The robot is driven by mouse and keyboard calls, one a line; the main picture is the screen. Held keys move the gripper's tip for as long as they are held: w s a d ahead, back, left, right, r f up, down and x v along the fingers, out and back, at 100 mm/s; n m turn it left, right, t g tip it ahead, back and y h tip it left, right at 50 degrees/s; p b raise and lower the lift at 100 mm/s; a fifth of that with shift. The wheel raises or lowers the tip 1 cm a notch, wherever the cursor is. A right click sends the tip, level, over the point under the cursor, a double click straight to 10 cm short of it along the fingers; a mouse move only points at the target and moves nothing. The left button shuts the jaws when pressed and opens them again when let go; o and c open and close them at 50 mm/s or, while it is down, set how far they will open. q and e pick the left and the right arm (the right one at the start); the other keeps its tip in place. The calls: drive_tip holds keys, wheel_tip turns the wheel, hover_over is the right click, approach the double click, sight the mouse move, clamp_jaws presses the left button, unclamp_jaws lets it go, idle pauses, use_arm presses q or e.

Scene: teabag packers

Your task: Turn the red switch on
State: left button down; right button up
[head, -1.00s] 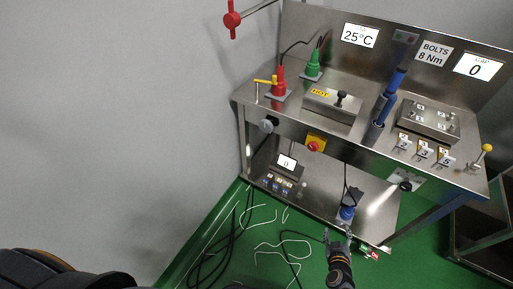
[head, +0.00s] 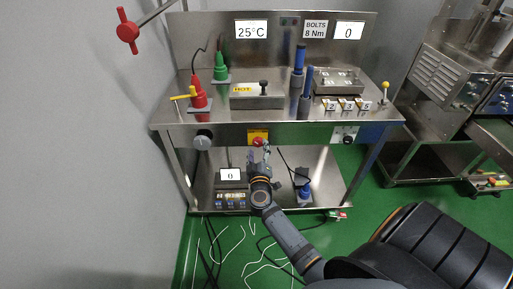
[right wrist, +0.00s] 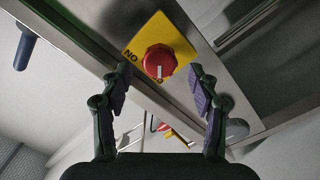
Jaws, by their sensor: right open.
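The red switch (head: 257,141) is a round red knob on a yellow plate, on the front edge of the steel workbench. In the right wrist view the red knob (right wrist: 159,62) has a white mark pointing down in the picture. The yellow plate (right wrist: 178,35) carries black lettering, partly hidden by the knob. My right gripper (head: 264,153) is just in front of and below the switch. In the right wrist view its two fingers (right wrist: 156,82) are open and empty, one on each side of the knob, apart from it. My left gripper is not in view.
The steel workbench (head: 222,117) holds red (head: 198,97) and green (head: 221,68) plugs, and blue-handled tools (head: 307,82). A grey dial (head: 203,140) is left of the switch. A lower shelf (head: 265,198) lies beneath my gripper. Loose cables lie on the green floor.

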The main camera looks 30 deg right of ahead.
sight(258, 142)
drive_tip(key=shift+x, duration=1.4)
drive_tip(key=c, duration=1.2)
